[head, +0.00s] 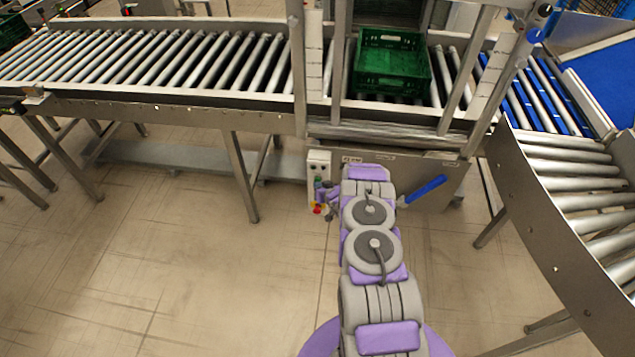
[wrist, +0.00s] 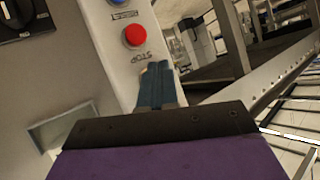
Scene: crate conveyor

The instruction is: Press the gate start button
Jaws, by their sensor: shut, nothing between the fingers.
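A pale control box (head: 319,165) hangs on the front of the conveyor frame, left of my arm. In the wrist view the same box (wrist: 112,62) fills the upper middle, seen upside down. A red button (wrist: 134,35) sits beside an inverted STOP label. A blue button (wrist: 115,2) is partly cut off at the top edge. My gripper (wrist: 158,68) is shut and empty, its fingertips over the box face beside the STOP label. I cannot tell whether they touch it. No button marked start is readable; the fingers hide part of the box face.
A green crate (head: 385,75) sits on rollers inside the metal gate frame (head: 300,70). A roller conveyor (head: 150,60) runs left, and another (head: 570,168) curves away at right. A blue handle (head: 425,190) sticks out right of my arm. Floor (head: 170,260) at left is clear.

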